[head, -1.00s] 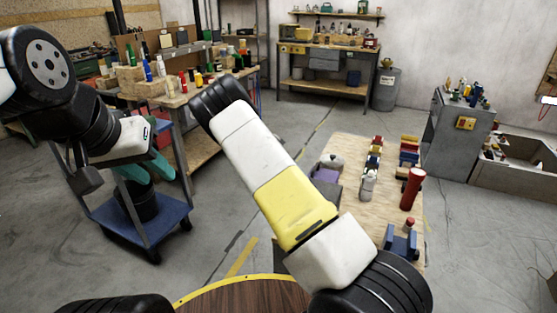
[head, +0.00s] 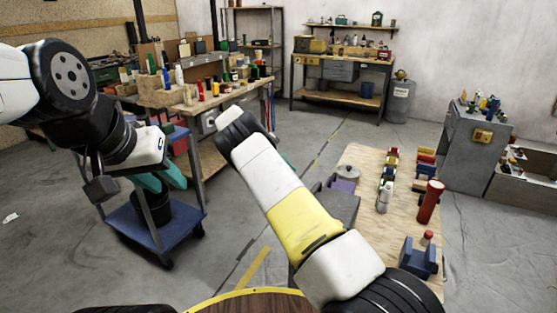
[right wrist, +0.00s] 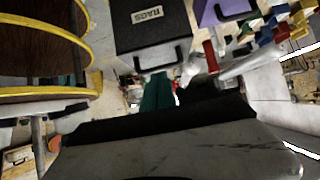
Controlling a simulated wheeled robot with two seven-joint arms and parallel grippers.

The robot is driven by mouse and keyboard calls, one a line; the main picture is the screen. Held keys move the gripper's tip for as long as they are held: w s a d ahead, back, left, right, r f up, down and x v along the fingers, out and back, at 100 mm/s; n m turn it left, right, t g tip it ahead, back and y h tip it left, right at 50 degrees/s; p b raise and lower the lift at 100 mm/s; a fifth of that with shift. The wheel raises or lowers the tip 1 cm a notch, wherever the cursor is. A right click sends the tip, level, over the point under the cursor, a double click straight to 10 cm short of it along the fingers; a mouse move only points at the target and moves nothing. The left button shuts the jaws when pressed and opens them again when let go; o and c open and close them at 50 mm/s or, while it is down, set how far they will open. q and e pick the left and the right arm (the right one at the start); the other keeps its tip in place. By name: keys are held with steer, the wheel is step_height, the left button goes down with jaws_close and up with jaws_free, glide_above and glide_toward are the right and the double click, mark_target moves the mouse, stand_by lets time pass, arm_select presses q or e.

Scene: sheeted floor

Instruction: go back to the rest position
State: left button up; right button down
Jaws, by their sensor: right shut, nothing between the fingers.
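My left gripper (head: 158,181) hangs in front of the blue cart at the left of the head view. Its teal fingers point down and to the right, and the gap between them is unclear. I see nothing held in it. My right arm, white and yellow, crosses the middle of the head view and mostly hides its own gripper; only a bit of teal shows beside it. In the right wrist view, the teal fingers of my right gripper (right wrist: 160,92) are together and empty, near a dark box labelled RAGS (right wrist: 150,30).
A blue cart (head: 150,230) with a dark bucket stands below my left gripper. A plywood table (head: 385,240) with blocks and a red cylinder (head: 430,202) is right of my right arm. A round brown table (head: 250,303) is at the bottom. Grey floor (head: 320,130) lies open beyond.

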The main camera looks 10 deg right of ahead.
steer(key=s+d+r+n+t+y, duration=0.2)
steer(key=s+d+r+n+y, duration=0.25)
steer(key=r, duration=0.25)
steer(key=s+d+r+n+t+y, duration=0.2)
steer(key=s+d+r+n+y, duration=0.15)
steer(key=s+r+n, duration=0.35)
steer(key=s+a+r+n+t+y, duration=0.1)
steer(key=s+a+r+n+t, duration=0.1)
steer(key=s+n, duration=0.2)
steer(key=s+a+r+n+t+y, duration=0.1)
steer(key=s+n, duration=0.4)
steer(key=s, duration=0.5)
steer(key=s+a+r+n+t+y, duration=0.1)
steer(key=s+a+r+n+t, duration=0.2)
steer(key=s, duration=0.4)
steer(key=shift+s+a+n+t, duration=0.3)
steer(key=shift+a+n+t, duration=0.15)
steer(key=shift+n+t, duration=0.7)
